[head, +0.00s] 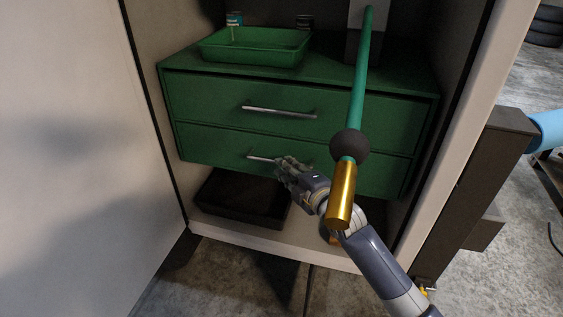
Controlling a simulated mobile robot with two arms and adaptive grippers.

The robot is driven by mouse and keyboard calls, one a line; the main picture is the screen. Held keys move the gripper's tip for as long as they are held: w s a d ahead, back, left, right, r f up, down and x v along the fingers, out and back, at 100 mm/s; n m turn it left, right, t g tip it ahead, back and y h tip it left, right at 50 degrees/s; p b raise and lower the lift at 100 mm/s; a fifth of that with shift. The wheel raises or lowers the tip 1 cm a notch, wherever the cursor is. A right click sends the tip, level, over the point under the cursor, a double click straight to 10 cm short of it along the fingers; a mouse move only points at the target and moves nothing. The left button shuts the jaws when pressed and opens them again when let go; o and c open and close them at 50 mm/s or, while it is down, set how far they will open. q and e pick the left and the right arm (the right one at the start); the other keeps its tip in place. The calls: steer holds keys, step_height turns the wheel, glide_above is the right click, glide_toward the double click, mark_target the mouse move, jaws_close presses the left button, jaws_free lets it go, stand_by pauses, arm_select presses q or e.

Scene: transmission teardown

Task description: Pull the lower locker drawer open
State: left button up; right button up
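The green lower drawer (215,146) sits in the locker beneath the green upper drawer (205,98). Its front looks about flush with the upper one. The lower drawer's metal handle (260,158) shows at its left end; the rest is hidden behind my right gripper (283,166). The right gripper comes in from the lower right, with its fingers at the handle. I cannot tell whether the fingers are closed around the bar. My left gripper is not in view.
A green tray (225,57) and small cans (234,19) stand on the drawer unit. A dark bin (225,192) is below the lower drawer. A white locker door or panel (70,150) fills the left. A green rod with a gold end (342,195) crosses in front of the drawers.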

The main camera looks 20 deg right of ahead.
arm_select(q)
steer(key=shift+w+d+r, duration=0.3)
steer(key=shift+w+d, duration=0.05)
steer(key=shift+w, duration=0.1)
arm_select(e)
steer(key=shift+x, duration=1.5)
steer(key=shift+c, duration=0.3)
jaws_close()
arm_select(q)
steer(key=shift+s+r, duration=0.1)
arm_select(e)
steer(key=shift+s+a, duration=0.1)
steer(key=shift+s, duration=0.05)
